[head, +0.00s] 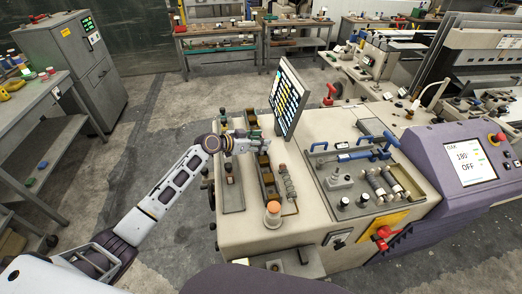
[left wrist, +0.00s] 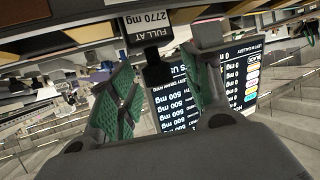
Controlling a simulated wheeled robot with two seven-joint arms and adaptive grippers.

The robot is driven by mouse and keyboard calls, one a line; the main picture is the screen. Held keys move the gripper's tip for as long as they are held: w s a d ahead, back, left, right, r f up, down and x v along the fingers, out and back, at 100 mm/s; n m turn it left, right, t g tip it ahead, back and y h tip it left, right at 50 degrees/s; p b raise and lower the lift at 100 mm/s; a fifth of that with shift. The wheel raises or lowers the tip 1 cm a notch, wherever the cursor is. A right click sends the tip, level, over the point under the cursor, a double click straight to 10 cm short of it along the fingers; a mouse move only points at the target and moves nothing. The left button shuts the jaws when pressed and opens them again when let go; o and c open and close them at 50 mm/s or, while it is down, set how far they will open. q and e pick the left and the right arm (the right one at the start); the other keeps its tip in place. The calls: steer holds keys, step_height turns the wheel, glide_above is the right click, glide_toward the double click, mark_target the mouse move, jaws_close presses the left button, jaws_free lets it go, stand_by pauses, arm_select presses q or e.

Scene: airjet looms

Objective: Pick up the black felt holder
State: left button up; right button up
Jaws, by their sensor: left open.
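My left gripper (head: 252,137) reaches over the left part of the beige machine top in the head view. In the left wrist view its two green-padded fingers (left wrist: 163,75) stand apart. In the head view the holder cannot be made out near the gripper. My right gripper is not in view.
A tilted black screen (head: 288,97) stands just behind and right of the gripper. An orange-topped knob (head: 273,209) rises in front. A tray with blue-handled tools (head: 358,155) and a purple control panel (head: 466,165) lie to the right. Grey floor is free at left.

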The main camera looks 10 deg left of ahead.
arm_select(q)
steer(key=shift+w+d+f, duration=0.2)
steer(key=shift+w+d, duration=0.05)
steer(key=shift+d, duration=0.05)
jaws_close()
stand_by(0.5)
